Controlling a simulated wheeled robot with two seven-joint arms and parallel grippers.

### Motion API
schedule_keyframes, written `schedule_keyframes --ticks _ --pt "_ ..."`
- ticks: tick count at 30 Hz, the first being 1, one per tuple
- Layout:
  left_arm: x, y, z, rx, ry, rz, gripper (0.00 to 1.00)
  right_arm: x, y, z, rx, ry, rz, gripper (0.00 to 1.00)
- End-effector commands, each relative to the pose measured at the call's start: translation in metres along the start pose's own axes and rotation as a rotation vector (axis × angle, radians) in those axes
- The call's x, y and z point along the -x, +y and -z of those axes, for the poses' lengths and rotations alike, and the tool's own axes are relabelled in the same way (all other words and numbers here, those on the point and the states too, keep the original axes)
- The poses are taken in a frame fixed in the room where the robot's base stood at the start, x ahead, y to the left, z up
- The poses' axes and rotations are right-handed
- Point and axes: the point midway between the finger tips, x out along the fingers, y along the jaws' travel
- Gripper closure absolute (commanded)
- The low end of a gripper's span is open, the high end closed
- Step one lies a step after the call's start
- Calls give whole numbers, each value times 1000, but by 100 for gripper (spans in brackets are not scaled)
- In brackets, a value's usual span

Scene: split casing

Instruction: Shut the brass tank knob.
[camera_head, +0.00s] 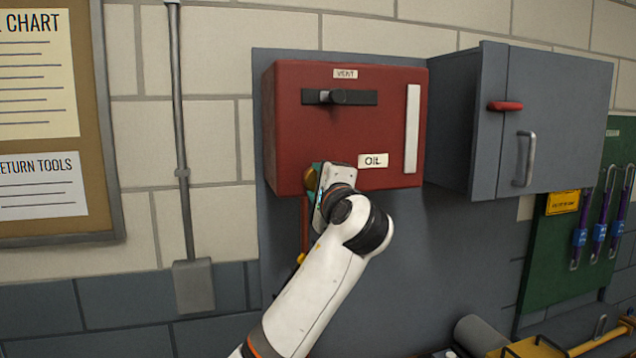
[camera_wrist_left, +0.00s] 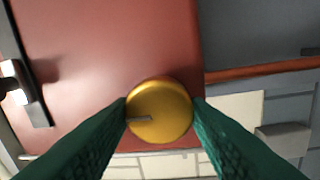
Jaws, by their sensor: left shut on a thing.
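The brass tank knob (camera_wrist_left: 160,112) is a round golden disc with a dark mark on its face, on the red tank (camera_head: 290,130). In the head view only a sliver of the knob (camera_head: 311,180) shows at the tank's lower left, behind my gripper. My left gripper (camera_head: 316,182) is at the knob. In the left wrist view its green fingers (camera_wrist_left: 160,110) are shut on the knob, one on each side. My right gripper is in neither view.
The tank carries a VENT slider (camera_head: 340,97), a white vertical strip (camera_head: 411,130) and an OIL label (camera_head: 373,161). A grey cabinet (camera_head: 545,110) stands to the right. A pipe (camera_head: 304,225) runs down below the tank. Yellow equipment (camera_head: 535,348) lies at the lower right.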

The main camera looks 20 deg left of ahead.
Motion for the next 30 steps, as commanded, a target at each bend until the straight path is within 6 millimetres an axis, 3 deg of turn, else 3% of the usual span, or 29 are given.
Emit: schedule_keyframes --ticks 10,11,15,25,30 --pt "0 0 -1 -6 -2 -1 80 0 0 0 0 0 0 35" --pt "0 0 -1 -6 -1 -1 56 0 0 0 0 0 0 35" --pt "0 0 -1 -5 -1 0 35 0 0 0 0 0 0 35" --pt "4 -2 -1 -3 -1 -1 35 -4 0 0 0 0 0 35" --pt "28 -6 -2 -1 -4 -3 35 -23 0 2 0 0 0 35"
